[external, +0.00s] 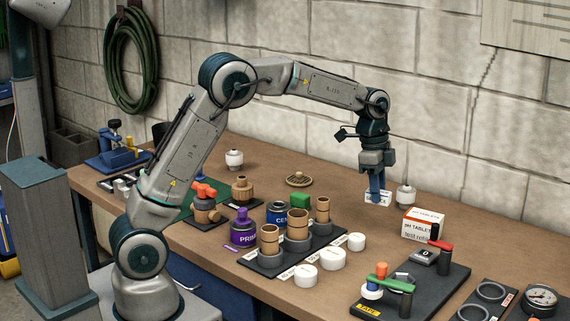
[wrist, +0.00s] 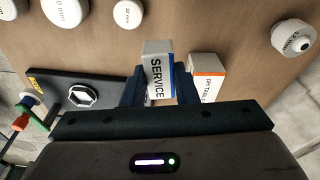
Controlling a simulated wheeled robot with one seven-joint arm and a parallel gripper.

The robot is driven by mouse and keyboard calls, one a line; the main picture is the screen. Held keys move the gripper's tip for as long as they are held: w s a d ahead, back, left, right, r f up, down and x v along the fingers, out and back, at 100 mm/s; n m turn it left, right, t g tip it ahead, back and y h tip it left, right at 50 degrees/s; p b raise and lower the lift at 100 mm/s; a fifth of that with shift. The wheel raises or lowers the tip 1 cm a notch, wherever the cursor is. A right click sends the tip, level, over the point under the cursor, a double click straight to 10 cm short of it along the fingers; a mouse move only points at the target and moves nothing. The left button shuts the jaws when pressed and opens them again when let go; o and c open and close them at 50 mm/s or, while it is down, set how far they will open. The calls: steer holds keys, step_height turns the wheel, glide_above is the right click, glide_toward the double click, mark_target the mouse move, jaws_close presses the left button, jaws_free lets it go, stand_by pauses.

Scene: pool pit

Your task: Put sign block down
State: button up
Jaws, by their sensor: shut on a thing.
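The sign block (wrist: 157,72) is a small white block with "SERVICE" lettering and a blue edge. In the wrist view it sits between the two fingers of my gripper (wrist: 160,88), which is shut on it. In the external view my gripper (external: 376,184) points down at the back of the bench, and the white sign block (external: 378,199) shows at its fingertips. The block is low over or at the bench top (external: 340,190); I cannot tell whether it touches.
The pH tablets box (external: 423,224) stands close to the block, and a white rounded fitting (external: 405,196) is just right of it. A black tray of fittings (external: 292,246) lies left and in front, a tool tray (external: 415,285) to the right. Bench left of my gripper is clear.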

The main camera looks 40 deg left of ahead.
steer(key=w+a+n+t+y+p, duration=0.1)
steer(key=w+a+n+p, duration=0.1)
steer(key=w+a+n, duration=0.4)
steer(key=w+a+n+p, duration=0.3)
steer(key=a+n, duration=0.5)
steer(key=n+p, duration=0.1)
steer(key=p, duration=0.2)
glide_above(334, 194)
steer(key=shift+y, duration=0.3)
steer(key=f, duration=0.6)
steer(key=shift+s+f, duration=0.35)
steer(key=shift+f+p, duration=0.5)
steer(key=shift+f, duration=1.6)
steer(key=shift+f, duration=0.2)
steer(key=o, duration=1)
steer(key=shift+r, duration=0.15)
